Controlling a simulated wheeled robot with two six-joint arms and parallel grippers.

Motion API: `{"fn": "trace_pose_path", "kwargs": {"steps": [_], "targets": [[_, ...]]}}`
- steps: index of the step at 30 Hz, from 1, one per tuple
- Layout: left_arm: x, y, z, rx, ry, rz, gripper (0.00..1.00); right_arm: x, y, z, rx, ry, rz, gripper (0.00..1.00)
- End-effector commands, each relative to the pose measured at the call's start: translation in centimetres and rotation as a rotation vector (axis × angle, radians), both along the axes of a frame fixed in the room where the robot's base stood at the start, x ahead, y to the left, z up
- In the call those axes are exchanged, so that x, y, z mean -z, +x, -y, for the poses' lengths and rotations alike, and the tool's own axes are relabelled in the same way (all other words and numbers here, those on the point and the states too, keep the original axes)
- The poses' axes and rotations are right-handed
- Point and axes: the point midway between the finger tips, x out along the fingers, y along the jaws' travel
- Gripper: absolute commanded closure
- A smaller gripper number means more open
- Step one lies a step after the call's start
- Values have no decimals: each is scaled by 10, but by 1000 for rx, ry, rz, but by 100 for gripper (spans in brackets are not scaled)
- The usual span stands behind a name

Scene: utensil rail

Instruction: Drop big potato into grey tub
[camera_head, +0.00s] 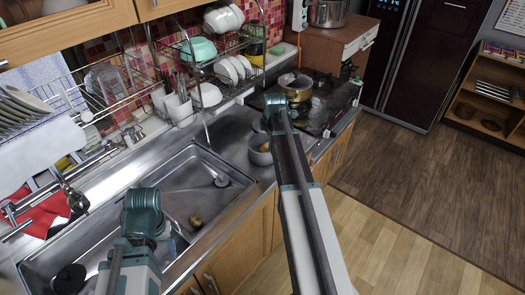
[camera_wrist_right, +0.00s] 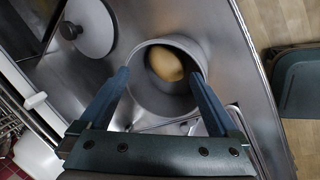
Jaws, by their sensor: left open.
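The big potato (camera_wrist_right: 165,65) is a tan lump seen within the mouth of the grey tub (camera_wrist_right: 145,97) in the right wrist view. My right gripper (camera_wrist_right: 160,76) is open above the tub, with one finger on each side of the potato and a gap beside it. In the head view the grey tub (camera_head: 260,157) stands on the counter right of the sink, partly hidden by my right arm. My left gripper (camera_head: 172,238) is low over the sink, mostly hidden by its own arm; its fingers do not show clearly.
A smaller brown potato (camera_head: 195,220) lies in the sink (camera_head: 215,200). A gold pot (camera_head: 295,86) stands on the stove beyond the tub. A dish rack (camera_head: 225,65) stands behind the counter. The tap (camera_head: 75,195) is at the left.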

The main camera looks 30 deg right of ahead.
Motion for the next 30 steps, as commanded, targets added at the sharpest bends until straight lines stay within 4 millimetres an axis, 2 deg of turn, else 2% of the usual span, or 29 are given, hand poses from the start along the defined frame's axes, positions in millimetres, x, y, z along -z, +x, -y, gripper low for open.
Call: {"fn": "trace_pose_path", "kwargs": {"steps": [8, 14, 20, 30], "targets": [[-1, 0, 0, 0, 0, 0, 37, -1, 0, 0, 0, 0, 0, 0], [-10, 0, 0, 0, 0, 0, 37, -10, -3, -1, 0, 0, 0, 0], [-33, 0, 0, 1, 0, 0, 37, -33, -10, -3, 0, 0, 0, 0], [-85, 0, 0, 3, 0, 0, 37, -85, -28, -9, 0, 0, 0, 0]]}}
